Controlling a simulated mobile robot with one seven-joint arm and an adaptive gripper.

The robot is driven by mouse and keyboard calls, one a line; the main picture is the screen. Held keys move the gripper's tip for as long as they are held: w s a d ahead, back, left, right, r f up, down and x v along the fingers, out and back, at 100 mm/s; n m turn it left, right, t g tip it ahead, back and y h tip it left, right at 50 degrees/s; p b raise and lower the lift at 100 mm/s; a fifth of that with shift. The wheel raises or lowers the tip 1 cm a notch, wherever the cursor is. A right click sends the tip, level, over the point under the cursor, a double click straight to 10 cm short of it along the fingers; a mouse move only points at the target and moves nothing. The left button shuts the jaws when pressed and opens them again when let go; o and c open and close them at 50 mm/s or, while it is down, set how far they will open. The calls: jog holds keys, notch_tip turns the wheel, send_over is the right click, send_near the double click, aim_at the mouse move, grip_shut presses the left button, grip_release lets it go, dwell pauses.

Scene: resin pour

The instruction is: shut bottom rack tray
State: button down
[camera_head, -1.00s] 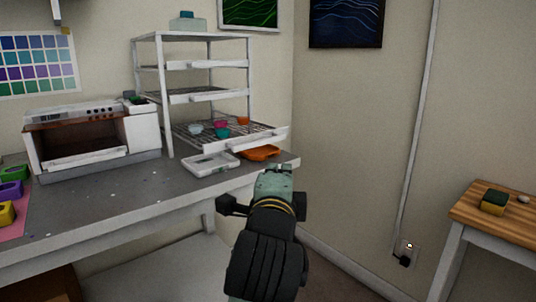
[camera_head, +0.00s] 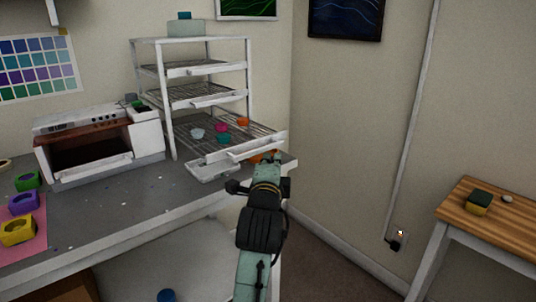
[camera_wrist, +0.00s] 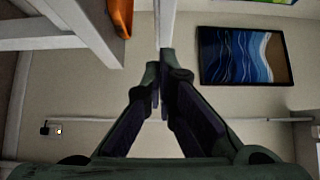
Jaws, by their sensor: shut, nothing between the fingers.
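The white rack (camera_head: 170,100) stands at the back of the grey workbench. Its bottom rack tray (camera_head: 215,138) is pulled out toward the front and holds several small cups in white, pink, teal and orange. The trays above it sit further in. My gripper is shut and empty; in the wrist view its fingertips (camera_wrist: 162,72) meet at a white bar, which appears to be the tray's front edge (camera_wrist: 166,22). I cannot tell whether they touch it.
A white shallow tray (camera_head: 210,170) and a partly hidden orange dish (camera_wrist: 122,18) are by the rack's base. A small open oven (camera_head: 95,145) stands left. Coloured molds (camera_head: 22,203) lie at far left. A wooden table (camera_head: 490,225) stands right.

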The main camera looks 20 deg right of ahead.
jog(key=shift+w+a, duration=0.2)
jog(key=shift+w, duration=0.5)
